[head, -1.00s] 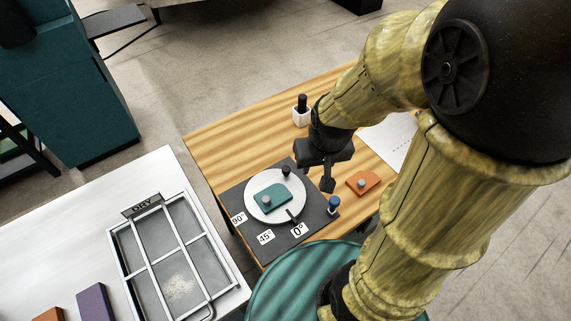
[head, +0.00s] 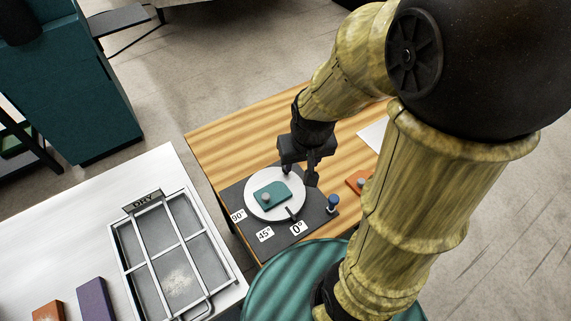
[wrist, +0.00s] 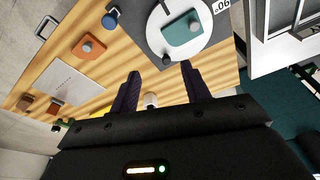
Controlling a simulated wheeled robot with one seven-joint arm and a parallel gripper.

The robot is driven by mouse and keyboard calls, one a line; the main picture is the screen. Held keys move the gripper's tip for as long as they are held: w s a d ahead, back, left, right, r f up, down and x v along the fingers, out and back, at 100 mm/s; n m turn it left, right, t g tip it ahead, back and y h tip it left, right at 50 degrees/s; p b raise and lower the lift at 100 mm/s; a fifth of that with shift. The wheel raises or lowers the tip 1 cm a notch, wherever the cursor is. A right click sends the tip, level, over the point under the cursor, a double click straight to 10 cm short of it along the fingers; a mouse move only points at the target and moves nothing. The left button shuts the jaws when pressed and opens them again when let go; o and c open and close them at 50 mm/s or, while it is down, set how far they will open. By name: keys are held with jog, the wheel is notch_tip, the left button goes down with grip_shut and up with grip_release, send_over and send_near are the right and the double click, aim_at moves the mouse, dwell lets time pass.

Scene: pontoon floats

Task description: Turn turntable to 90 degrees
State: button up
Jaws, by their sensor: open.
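The turntable is a white disc (head: 259,212) on a dark base plate (head: 240,196); the disc also shows in the wrist view (wrist: 155,33). A teal block (head: 280,191) with a grey knob lies on the disc, also seen in the wrist view (wrist: 186,37). A black pointer (head: 291,213) on the disc's near edge points toward the 0° label (head: 298,228). The 45° (head: 265,234) and 90° (head: 238,215) labels lie to its left. My gripper (head: 300,174) is open and empty at the disc's far right edge.
A blue-topped post (head: 333,203) stands at the plate's right corner. An orange block (head: 355,181), partly hidden by my arm, lies to the right on the wooden table (head: 225,148). A DRY rack (head: 148,243) stands on the white table at left. The wood left of my gripper is clear.

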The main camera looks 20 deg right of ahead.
jog(key=w+f+m+g+b, duration=0.2)
jog(key=w+m, duration=0.3)
jog(key=w, duration=0.8)
jog(key=shift+w+g+b, duration=0.3)
jog(key=shift+b, duration=0.2)
jog(key=shift+f, duration=0.1)
notch_tip(320, 180, down, 18)
jog(key=shift+r+p, duration=0.25)
jog(key=shift+p, duration=0.65)
jog(key=shift+c, duration=0.2)
grip_shut()
